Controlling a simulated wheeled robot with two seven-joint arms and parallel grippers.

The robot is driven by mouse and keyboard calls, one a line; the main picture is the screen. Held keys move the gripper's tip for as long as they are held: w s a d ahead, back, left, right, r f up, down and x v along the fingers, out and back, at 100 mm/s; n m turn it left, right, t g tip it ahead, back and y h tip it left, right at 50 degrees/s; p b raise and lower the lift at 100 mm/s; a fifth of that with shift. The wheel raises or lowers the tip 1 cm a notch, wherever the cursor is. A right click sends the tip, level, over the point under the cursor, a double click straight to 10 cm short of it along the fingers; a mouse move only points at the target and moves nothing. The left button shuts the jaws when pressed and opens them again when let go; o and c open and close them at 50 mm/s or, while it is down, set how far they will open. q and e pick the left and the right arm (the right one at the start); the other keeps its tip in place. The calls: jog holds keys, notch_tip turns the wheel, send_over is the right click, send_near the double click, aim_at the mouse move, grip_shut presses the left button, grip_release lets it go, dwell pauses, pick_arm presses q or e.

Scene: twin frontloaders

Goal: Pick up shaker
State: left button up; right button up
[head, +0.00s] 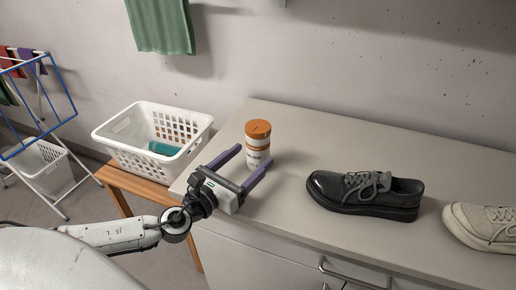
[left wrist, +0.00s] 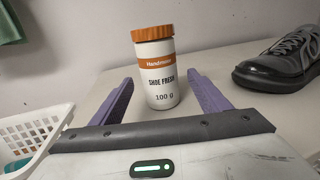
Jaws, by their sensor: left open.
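The shaker (head: 257,146) is a white cylinder with an orange lid and an orange band. It stands upright on the grey countertop (head: 290,235). In the left wrist view the shaker (left wrist: 156,75) shows the words "SHOE FRESH" and "100 g". My left gripper (head: 254,163) is open, with its two purple fingers pointing toward the shaker. In the left wrist view the fingers (left wrist: 160,92) lie on either side of the shaker's lower part, with gaps, and the shaker appears at or just beyond the tips. My right gripper is not in view.
A black shoe (head: 365,196) stands right of the shaker, with a beige shoe (head: 485,226) farther right. A white basket (head: 153,140) with a teal item sits on a wooden stand at left. A drying rack (head: 40,95) is at far left. Counter behind the black shoe is clear.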

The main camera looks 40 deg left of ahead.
aim_at(259, 150)
pick_arm(q)
jog(key=shift+w+f, duration=0.1)
jog(key=shift+w, duration=2.3)
jog(key=c, duration=1.2)
